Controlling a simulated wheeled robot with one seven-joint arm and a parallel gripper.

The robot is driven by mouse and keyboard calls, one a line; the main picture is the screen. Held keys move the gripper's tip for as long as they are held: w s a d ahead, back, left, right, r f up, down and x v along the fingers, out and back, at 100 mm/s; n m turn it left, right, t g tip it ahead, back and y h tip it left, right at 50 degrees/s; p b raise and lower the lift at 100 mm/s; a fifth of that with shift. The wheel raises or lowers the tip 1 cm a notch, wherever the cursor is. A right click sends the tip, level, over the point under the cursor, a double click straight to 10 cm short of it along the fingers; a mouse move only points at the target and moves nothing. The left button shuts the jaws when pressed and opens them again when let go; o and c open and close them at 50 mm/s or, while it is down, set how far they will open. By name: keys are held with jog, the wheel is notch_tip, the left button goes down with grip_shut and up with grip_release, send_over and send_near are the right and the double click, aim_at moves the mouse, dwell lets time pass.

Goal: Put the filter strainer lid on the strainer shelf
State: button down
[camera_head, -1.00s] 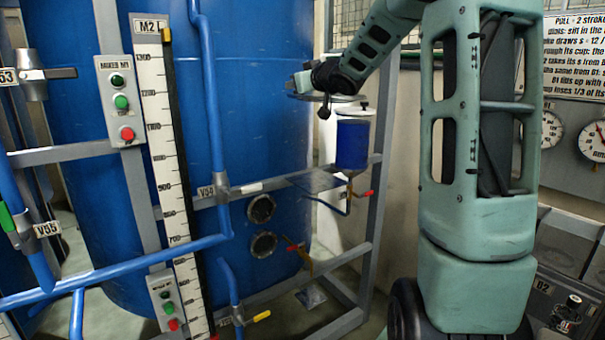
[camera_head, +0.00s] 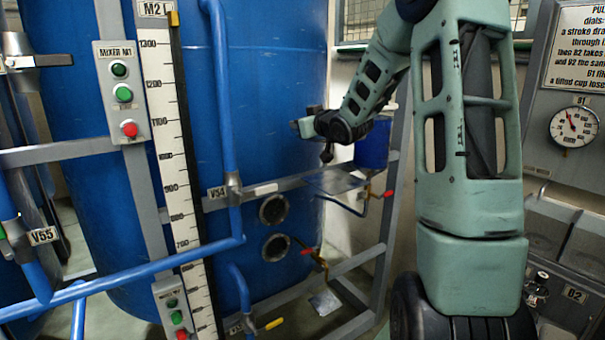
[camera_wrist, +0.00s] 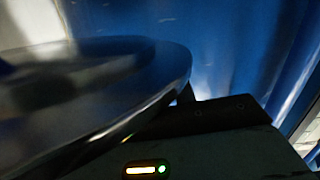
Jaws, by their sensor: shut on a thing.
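My gripper (camera_head: 306,122) shows small in the head view, in front of the large blue tank and to the left of the blue strainer (camera_head: 373,145). The wrist view shows the filter strainer lid (camera_wrist: 110,90) as a round, shiny, dark disc with a blurred rim, close to the camera. My gripper is shut on it; the grip point itself is not clear. In the head view I cannot make out the lid at the gripper. The strainer shelf (camera_head: 336,182), a flat grey plate, is below my gripper and looks bare. The strainer's top is partly hidden by my arm.
The blue tank (camera_head: 270,90) stands close behind my gripper. A grey frame rail (camera_head: 275,188) runs beside the shelf. A red-handled valve (camera_head: 388,193) is below the strainer. A gauge panel (camera_head: 560,95) stands at the right.

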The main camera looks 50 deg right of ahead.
notch_tip(320, 180, down, 14)
jog(key=p, duration=0.2)
jog(key=shift+f+p, duration=0.25)
jog(key=shift+p, duration=0.05)
jog(key=c, duration=1.1)
grip_release()
jog(key=shift+f, duration=0.1)
jog(key=shift+c, duration=0.2)
jog(key=b+v, duration=0.4)
jog(key=v, duration=0.8)
jog(key=shift+b, duration=0.4)
